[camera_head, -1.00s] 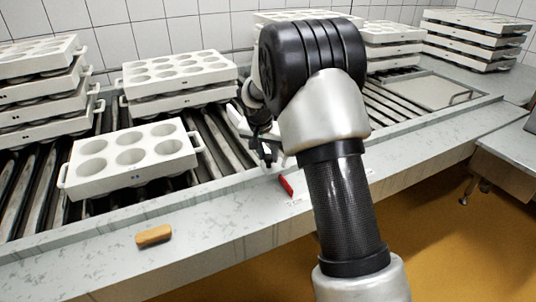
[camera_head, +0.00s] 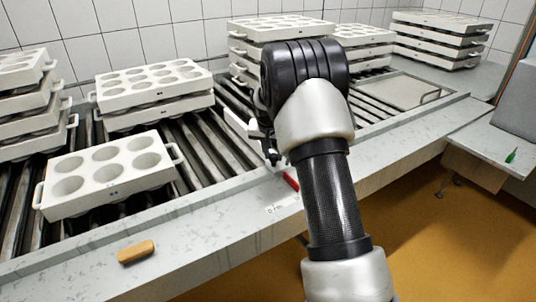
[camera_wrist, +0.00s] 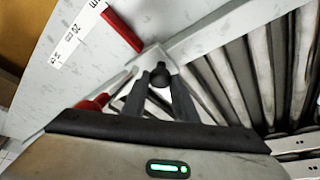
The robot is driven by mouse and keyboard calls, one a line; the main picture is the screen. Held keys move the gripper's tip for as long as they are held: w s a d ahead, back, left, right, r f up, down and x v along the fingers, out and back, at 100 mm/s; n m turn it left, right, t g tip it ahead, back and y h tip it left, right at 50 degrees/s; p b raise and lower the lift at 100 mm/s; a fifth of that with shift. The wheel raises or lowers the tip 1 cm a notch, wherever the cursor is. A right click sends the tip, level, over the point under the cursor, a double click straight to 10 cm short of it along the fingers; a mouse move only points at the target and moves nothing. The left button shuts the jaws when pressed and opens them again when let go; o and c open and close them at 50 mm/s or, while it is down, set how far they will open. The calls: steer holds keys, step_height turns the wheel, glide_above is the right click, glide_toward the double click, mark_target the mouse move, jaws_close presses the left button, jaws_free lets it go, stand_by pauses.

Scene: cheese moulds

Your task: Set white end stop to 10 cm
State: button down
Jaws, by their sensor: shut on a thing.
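The white end stop (camera_wrist: 157,55) lies across the roller conveyor at its near edge, with a dark round knob (camera_wrist: 160,76) on it. In the head view only part of the white end stop (camera_head: 238,124) shows behind my arm. A red pointer (camera_head: 291,182) sits on the near rim beside it; in the wrist view it is a red bar (camera_wrist: 122,30) next to the scale. My gripper (camera_wrist: 160,88) is shut on the knob; in the head view its fingers (camera_head: 271,155) are partly hidden. The white scale strip (camera_wrist: 78,36) carries printed numbers, too small to read surely.
White mould trays (camera_head: 108,176) stand singly and in stacks along the conveyor. A wooden-backed brush (camera_head: 136,251) lies on the near rim (camera_head: 60,275). A side table (camera_head: 480,150) with a green item stands at right. The rollers right of my arm are partly clear.

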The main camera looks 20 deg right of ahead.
steer(key=c, duration=1.4)
jaws_free()
steer(key=shift+c, duration=0.2)
steer(key=p+v, duration=0.3)
steer(key=v, duration=1.4)
steer(key=shift+r, duration=0.15)
steer(key=shift+s, duration=0.15)
